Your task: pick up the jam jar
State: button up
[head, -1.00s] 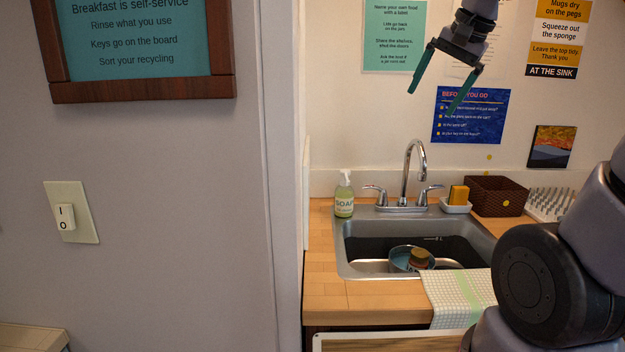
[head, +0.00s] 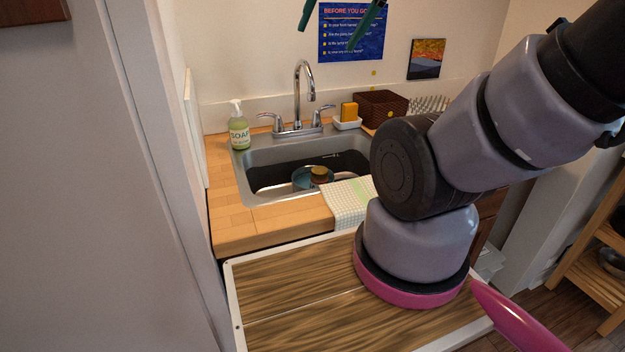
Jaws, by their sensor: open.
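A small jar with a brownish-gold lid (head: 319,171), which looks like the jam jar, sits in a blue bowl (head: 301,180) inside the sink (head: 247,185). It appears tilted, and its lower part is hidden by the bowl. My gripper (head: 326,40) is at the top of the view, with two green fingers spread apart and nothing between them. It is well above the sink and apart from the jar, in front of the blue poster. The gripper's upper part is out of view.
The faucet (head: 299,95) rises behind the sink. A soap bottle (head: 239,128) stands at its left. A sponge in a white holder (head: 347,122) and a brown basket (head: 382,107) stand at the back right. A checked cloth (head: 347,204) hangs over the front counter edge. A wall (head: 70,190) fills the left.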

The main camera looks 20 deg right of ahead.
aim_at(319, 176)
jog(key=l+u, duration=0.25)
jog(key=l, duration=0.2)
jog(key=k+l+u, duration=0.25)
jog(key=l, duration=0.2)
jog(key=l+u, duration=0.25)
jog(key=l, duration=0.2)
